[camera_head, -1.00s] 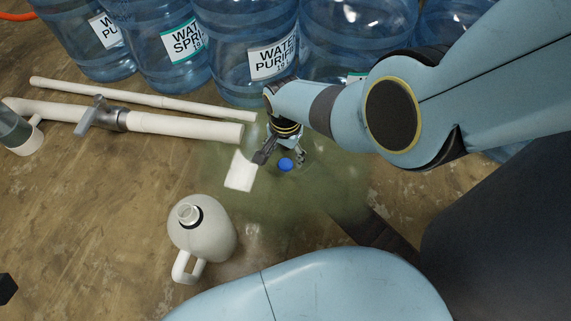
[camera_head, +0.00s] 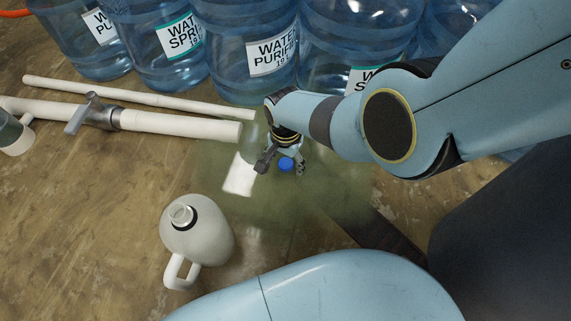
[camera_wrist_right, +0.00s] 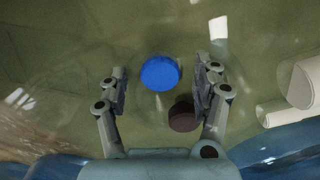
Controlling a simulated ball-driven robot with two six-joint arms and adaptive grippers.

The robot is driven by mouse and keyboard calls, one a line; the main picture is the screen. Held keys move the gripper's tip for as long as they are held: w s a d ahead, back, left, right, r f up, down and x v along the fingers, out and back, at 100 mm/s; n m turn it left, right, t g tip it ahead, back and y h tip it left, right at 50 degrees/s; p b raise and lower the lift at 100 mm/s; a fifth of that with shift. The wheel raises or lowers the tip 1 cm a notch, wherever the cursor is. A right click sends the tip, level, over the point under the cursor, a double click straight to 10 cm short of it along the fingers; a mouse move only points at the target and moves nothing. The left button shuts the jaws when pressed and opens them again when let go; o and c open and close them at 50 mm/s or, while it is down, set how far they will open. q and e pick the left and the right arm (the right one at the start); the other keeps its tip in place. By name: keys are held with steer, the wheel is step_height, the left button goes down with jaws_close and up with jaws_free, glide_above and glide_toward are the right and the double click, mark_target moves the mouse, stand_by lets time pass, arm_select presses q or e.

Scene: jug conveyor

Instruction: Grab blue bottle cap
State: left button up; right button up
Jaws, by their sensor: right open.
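The blue bottle cap (camera_head: 286,164) is a small round disc in the wet-looking greenish patch of floor. It also shows in the right wrist view (camera_wrist_right: 160,73), near the middle. My right gripper (camera_head: 281,168) points down over it, with one finger on either side. In the wrist view my right gripper (camera_wrist_right: 161,70) is open, with visible gaps between the cap and both fingers. A dark brown disc (camera_wrist_right: 183,117) lies below the cap in that view, close to the right finger; I cannot tell whether it is a shadow. My left gripper is not in view.
A white jug (camera_head: 200,235) stands open in front, left of the cap. White pipes (camera_head: 180,125) lie at the left, one with a grey valve (camera_head: 100,115). Large blue water bottles (camera_head: 245,40) line the back. Floor between jug and cap is clear.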

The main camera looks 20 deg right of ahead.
steer(key=shift+c, duration=0.3)
steer(key=c, duration=0.7)
steer(key=shift+r, duration=0.15)
steer(key=shift+c, duration=0.2)
